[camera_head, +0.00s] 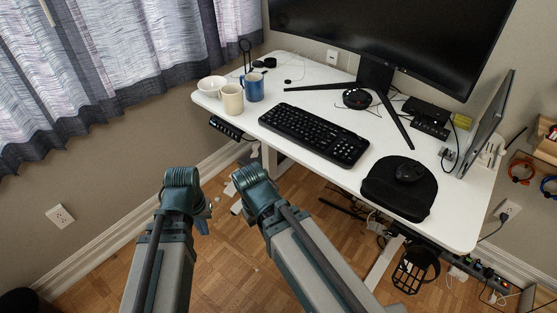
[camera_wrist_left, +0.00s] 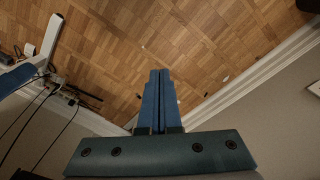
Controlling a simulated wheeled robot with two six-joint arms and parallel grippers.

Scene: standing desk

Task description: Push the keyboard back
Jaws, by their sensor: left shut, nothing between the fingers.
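The black keyboard (camera_head: 314,133) lies flat on the white desk (camera_head: 290,72), near its front edge and left of the mouse pad. My left gripper (camera_head: 203,227) is below and in front of the desk, well apart from the keyboard, and mostly hidden by its wrist in the head view. In the left wrist view, its two blue fingers (camera_wrist_left: 160,74) are together with nothing between them, above the wooden floor. My right arm is also in front of the desk; its fingers are hidden in the head view. A blue part, probably of my right gripper, shows at the left wrist view's left edge.
Behind the keyboard stand the monitor (camera_head: 400,35) and its spread feet. A white bowl (camera_head: 211,86), cream mug (camera_head: 232,99) and blue mug (camera_head: 254,86) stand left. A black mouse pad (camera_head: 388,195) with a mouse (camera_head: 409,171) lies right. Bare desk separates keyboard and monitor foot.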

